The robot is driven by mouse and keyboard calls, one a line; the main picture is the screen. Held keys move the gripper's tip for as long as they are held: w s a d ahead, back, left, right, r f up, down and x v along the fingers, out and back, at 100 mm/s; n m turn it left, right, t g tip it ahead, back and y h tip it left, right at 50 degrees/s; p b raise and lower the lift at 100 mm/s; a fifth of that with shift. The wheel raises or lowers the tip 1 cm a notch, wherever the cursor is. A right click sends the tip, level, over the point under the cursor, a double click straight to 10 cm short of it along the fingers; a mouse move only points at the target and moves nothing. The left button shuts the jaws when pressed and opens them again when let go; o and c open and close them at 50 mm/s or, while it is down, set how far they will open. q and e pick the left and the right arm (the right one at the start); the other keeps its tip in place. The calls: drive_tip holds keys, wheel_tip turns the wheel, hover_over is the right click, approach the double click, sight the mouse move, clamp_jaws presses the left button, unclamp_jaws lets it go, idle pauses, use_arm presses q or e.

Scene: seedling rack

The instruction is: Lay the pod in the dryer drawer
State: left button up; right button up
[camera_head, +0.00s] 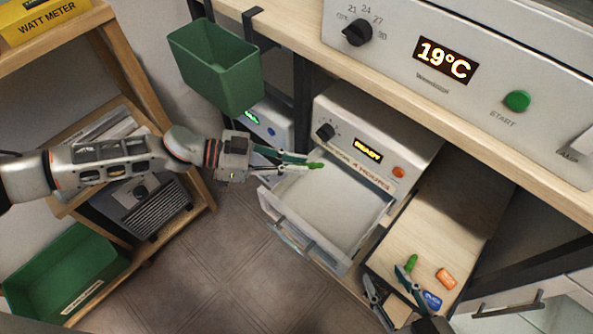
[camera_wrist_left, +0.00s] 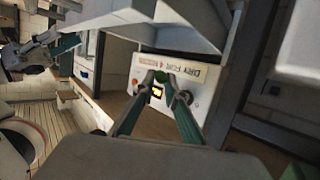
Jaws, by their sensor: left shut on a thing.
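The dryer (camera_head: 415,150) shows an orange "READY" display, and its drawer (camera_head: 335,262) is pulled out with a bare pale floor. My left gripper (camera_head: 312,163) is shut on a green pod (camera_head: 316,165), at the drawer's back left in the picture. The pod also shows between the fingertips in the left wrist view (camera_wrist_left: 161,77), against the dryer front. Its height above the drawer floor is hard to tell. My right gripper (camera_head: 385,275) has its fingers spread, low at the right. Another green pod (camera_head: 411,262) lies on the wooden board beside it.
An orange piece (camera_head: 446,278) and a blue piece (camera_head: 432,300) lie on the wooden board (camera_head: 440,225). A green bin (camera_head: 215,70) hangs left of the dryer. A counter edge (camera_head: 400,75) runs above it. Open floor (camera_head: 225,265) lies left of the drawer.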

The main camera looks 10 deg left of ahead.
use_arm(q)
drive_tip(key=shift+f, duration=0.75)
wheel_tip(320, 180, down, 4)
drive_tip(key=shift+s+f+b, duration=0.1)
drive_tip(key=shift+f+b, duration=0.05)
drive_tip(key=shift+b, duration=0.95)
drive_tip(key=shift+f, duration=0.1)
drive_tip(key=shift+w+r, duration=0.2)
drive_tip(key=shift+r, duration=0.15)
drive_tip(key=shift+f, duration=0.55)
use_arm(e)
drive_tip(key=shift+w+a+r+m+t, duration=0.15)
drive_tip(key=shift+w+a+r+m, duration=0.1)
drive_tip(key=shift+a+r, duration=0.25)
drive_tip(key=shift+w+a+r+m+t, duration=0.15)
drive_tip(key=shift+w+a+r, duration=0.15)
drive_tip(key=shift+a, duration=0.2)
use_arm(q)
drive_tip(key=shift+f, duration=0.1)
drive_tip(key=o, duration=0.7)
drive_tip(key=shift+s, duration=0.1)
use_arm(e)
drive_tip(key=shift+s, duration=0.1)
